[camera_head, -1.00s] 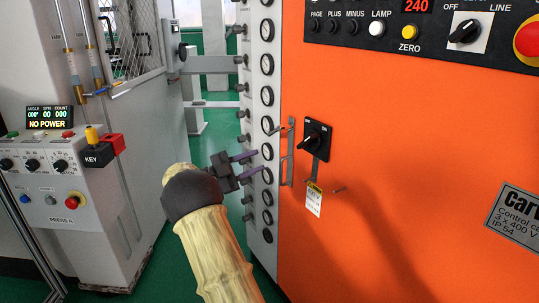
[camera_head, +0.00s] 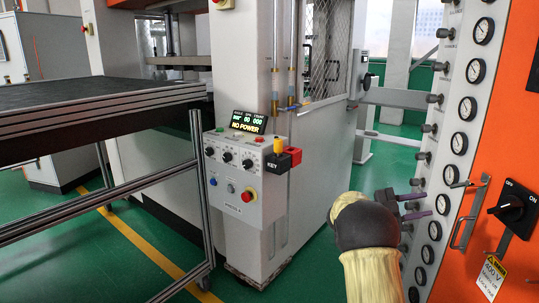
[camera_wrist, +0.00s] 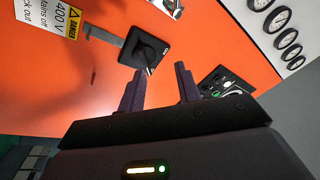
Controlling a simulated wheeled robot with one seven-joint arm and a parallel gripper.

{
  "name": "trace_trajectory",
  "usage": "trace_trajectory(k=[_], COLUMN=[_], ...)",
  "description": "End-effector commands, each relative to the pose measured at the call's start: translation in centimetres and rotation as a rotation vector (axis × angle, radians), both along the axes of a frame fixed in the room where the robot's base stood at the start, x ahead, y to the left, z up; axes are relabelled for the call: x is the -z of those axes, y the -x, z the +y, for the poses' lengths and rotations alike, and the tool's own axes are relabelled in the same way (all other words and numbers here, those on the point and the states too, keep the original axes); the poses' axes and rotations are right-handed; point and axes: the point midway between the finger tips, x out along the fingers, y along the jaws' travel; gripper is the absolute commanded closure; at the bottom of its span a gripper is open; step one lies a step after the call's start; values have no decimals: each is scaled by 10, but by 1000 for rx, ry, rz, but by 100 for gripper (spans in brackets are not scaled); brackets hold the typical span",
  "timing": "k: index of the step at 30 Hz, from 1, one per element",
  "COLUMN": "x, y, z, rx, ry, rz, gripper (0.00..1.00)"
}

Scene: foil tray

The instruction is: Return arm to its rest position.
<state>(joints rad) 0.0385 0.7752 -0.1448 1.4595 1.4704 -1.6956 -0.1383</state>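My gripper (camera_head: 427,204) is at the right in the head view, on the end of my pale, sleeved arm. Its two purple fingers point right, towards the gauge column and the orange cabinet. In the wrist view, my gripper (camera_wrist: 157,82) shows its fingers apart with nothing between them. Beyond them is the orange cabinet face with a black rotary switch (camera_wrist: 145,47). The same switch (camera_head: 511,207) shows at the right edge of the head view, apart from the fingers.
A column of gauges (camera_head: 460,143) with knobs stands close to my gripper. A dark-topped cart (camera_head: 95,100) stands left. Green floor shows between the machines.

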Motion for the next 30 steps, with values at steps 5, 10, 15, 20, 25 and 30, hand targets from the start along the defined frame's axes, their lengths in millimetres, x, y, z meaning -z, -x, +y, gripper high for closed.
trace_trajectory(k=[5, 10, 15, 20, 25, 30], x=[-8, 2, 27, 62, 106, 148], y=[-37, -65, -72, -50, 5, 85], z=[8, 41, 92, 148, 205, 246], rx=[-345, -676, -983, -1238, -1463, -1615], ry=[-60, -138, -238, -347, -474, -605], rz=[104, 255, 447, 670, 955, 1271], gripper=[66, 66, 66, 66, 66, 66])
